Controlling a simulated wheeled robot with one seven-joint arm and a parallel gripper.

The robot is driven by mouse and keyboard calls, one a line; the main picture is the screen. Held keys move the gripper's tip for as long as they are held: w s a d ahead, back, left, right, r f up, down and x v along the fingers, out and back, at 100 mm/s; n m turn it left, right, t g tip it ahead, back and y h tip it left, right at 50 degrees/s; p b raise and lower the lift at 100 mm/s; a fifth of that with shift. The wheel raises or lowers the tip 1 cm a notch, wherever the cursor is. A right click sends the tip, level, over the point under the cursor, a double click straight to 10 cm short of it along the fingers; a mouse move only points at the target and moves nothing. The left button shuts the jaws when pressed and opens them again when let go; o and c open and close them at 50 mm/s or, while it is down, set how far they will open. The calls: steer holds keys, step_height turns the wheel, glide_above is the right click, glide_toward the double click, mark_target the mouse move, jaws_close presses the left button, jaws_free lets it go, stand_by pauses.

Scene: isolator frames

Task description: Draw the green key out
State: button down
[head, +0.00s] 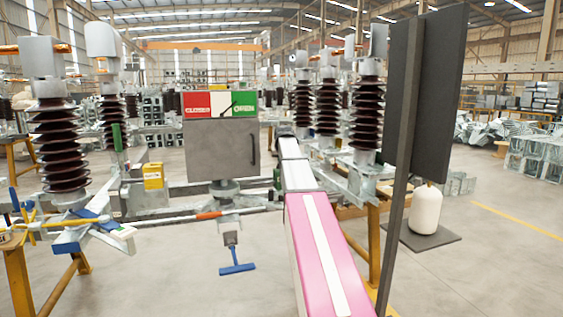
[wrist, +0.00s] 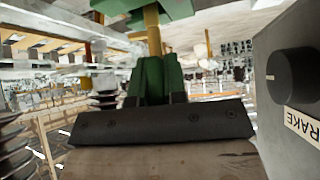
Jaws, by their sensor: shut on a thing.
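In the wrist view a green key (wrist: 150,82) stands upright just beyond the dark bar of my gripper (wrist: 155,97). The gripper is shut on its lower green part. A yellow stem (wrist: 153,35) rises from the key to a darker green piece (wrist: 150,8) at the top edge. Whether the stem still sits inside that piece cannot be told. In the head view the gripper end is hard to make out at the far end of my arm, and the key cannot be made out there.
A grey box with a dark knob (wrist: 292,75) and a BRAKE label stands close on the right in the wrist view. In the head view, a grey cabinet (head: 221,150) carries a red and green sign (head: 220,104). Brown insulators (head: 60,145) flank it. A dark panel (head: 430,90) stands at right.

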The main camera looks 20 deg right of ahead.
steer(key=shift+r, duration=2.4)
